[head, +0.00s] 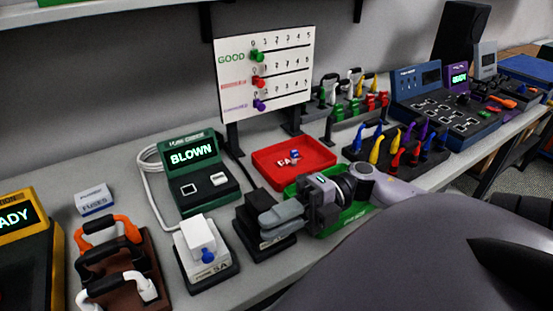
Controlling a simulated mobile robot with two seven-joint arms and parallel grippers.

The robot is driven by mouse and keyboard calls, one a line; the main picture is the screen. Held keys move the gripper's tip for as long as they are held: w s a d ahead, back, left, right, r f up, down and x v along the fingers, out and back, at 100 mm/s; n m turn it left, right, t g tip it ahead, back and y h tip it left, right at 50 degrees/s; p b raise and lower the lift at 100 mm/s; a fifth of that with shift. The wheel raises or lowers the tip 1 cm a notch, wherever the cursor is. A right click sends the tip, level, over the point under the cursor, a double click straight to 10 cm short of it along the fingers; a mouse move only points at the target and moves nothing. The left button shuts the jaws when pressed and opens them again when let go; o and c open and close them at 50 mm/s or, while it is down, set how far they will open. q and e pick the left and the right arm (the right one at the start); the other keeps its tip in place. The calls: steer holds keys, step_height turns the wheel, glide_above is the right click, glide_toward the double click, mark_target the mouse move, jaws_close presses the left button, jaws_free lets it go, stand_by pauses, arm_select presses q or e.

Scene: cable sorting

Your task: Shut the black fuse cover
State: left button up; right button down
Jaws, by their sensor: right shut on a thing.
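The black fuse cover (250,207) is on a black fuse holder (262,250) in the middle of the bench, to the right of the white fuse holder. My right gripper (270,217) reaches in from the right and is shut on the black cover, with its grey fingers hiding part of it. I cannot tell from this view whether the cover is fully closed. My left gripper is not in view.
A white fuse holder (209,275) stands close on the left. A green tester (197,180) reading BLOWN stands behind it. A red tray (318,158) and a green tray (350,217) are near my right gripper. A scoreboard (264,80) stands behind.

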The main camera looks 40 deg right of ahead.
steer(key=c, duration=1.2)
jaws_free()
steer(key=shift+o, duration=0.2)
steer(key=shift+f, duration=0.1)
